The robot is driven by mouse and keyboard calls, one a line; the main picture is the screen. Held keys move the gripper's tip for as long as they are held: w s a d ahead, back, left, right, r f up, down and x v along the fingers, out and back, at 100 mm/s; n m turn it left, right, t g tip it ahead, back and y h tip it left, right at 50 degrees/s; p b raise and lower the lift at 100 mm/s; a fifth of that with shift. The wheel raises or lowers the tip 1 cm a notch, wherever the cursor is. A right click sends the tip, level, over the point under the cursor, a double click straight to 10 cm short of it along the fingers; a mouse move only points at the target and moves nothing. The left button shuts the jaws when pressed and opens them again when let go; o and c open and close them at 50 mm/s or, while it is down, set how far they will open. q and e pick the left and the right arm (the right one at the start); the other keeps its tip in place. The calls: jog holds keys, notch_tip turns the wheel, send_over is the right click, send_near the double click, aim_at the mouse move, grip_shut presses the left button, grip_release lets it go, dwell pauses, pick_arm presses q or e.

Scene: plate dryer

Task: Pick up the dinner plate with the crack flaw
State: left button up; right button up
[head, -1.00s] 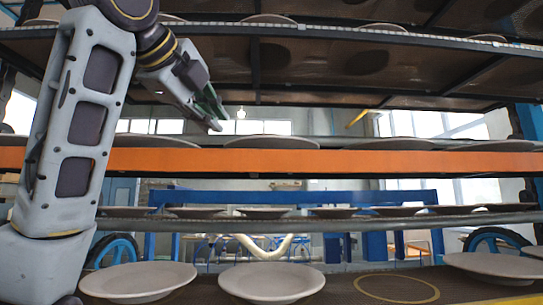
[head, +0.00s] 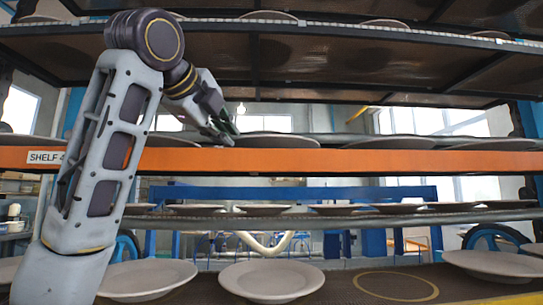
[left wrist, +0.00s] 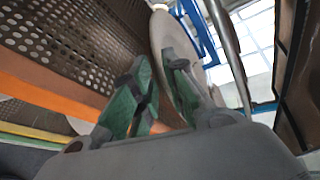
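My left gripper (head: 228,132) is open at the orange-edged middle shelf, close to the left rim of a pale dinner plate (head: 275,138). In the left wrist view the green-padded fingers (left wrist: 162,90) are spread apart. A plate (left wrist: 162,38) shows edge-on beyond them, partly hidden by the right finger. I cannot tell whether its rim lies between the fingers or they touch it. More pale plates stand on this shelf, including one (head: 390,142) to the right. No crack can be made out on any plate. My right gripper is not in view.
A dark perforated shelf (head: 330,60) hangs above the gripper. The orange shelf edge (head: 300,161) runs across, with a label (head: 46,157) at left. Lower plates include one (head: 271,281) beside an empty yellow ring (head: 396,287). My left arm covers the left side.

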pick_arm(q)
jog(key=p+x, duration=0.1)
jog(key=x, duration=0.2)
jog(key=shift+w+a, duration=0.1)
jog(key=shift+w, duration=0.15)
jog(key=shift+w+d+f, duration=0.25)
jog(key=shift+w, duration=0.4)
grip_shut()
jog(key=shift+r+p, duration=0.15)
jog(key=shift+p, duration=0.15)
